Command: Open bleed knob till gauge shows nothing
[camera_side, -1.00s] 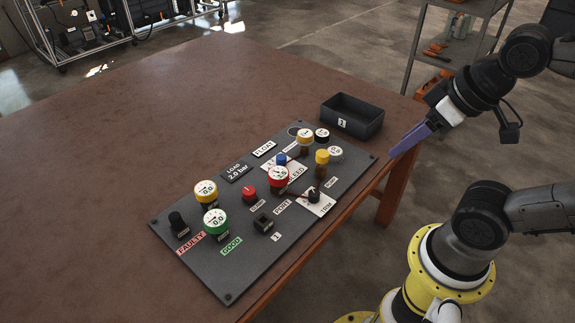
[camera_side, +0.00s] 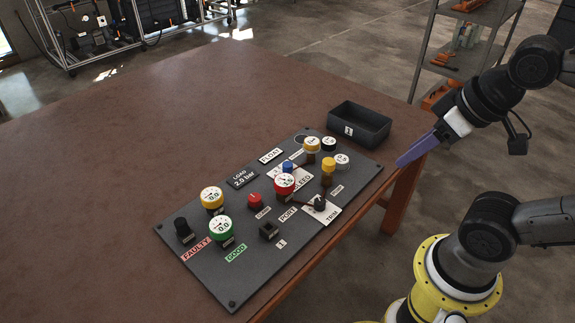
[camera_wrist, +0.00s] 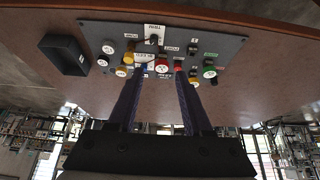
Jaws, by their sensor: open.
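The blue knob (camera_side: 288,167) stands on a white plate by the partly hidden BLEED label (camera_side: 301,178) on a dark panel (camera_side: 205,268). The red-rimmed gauge (camera_side: 284,184) is just in front of it; its needle is too small to read. In the wrist view the blue knob (camera_wrist: 143,69) and red gauge (camera_wrist: 162,66) lie near the line of my fingertips. My gripper (camera_side: 402,162) has purple fingers, is open and empty, and is off the panel's right side, apart from the knob. The wrist view shows its two spread fingers (camera_wrist: 161,75).
A red knob (camera_side: 254,200), a black TRIM knob (camera_side: 320,203), yellow-capped posts (camera_side: 328,165), a yellow gauge (camera_side: 212,197) and a green gauge (camera_side: 221,229) crowd the panel. An empty black bin (camera_side: 372,126) stands behind its right end. The table's left side is clear.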

